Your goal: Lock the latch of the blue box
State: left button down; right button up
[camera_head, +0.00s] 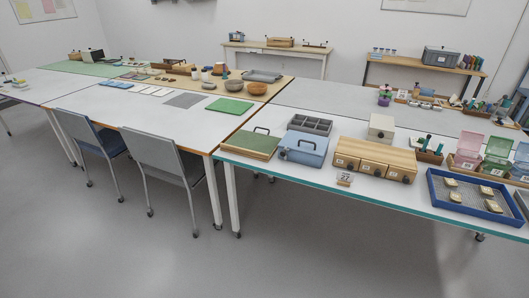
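The blue box (304,150) sits on the near white table, right of centre in the head view. Neither of my grippers is in view.
A green-topped board with a handle (250,145) lies just left of the box. A grey compartment tray (310,125) is behind it, and a wooden drawer unit (374,158) to its right. A blue-rimmed tray (431,188) is farther right. Chairs (160,160) stand left; the front floor is clear.

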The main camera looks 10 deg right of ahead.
aim_at(283, 153)
jog(key=u, duration=0.6)
jog(key=i, duration=0.7)
jog(key=u, duration=0.6)
jog(key=i, duration=0.8)
jog(key=z, duration=1)
jog(key=i, duration=0.75)
jog(key=z, duration=0.8)
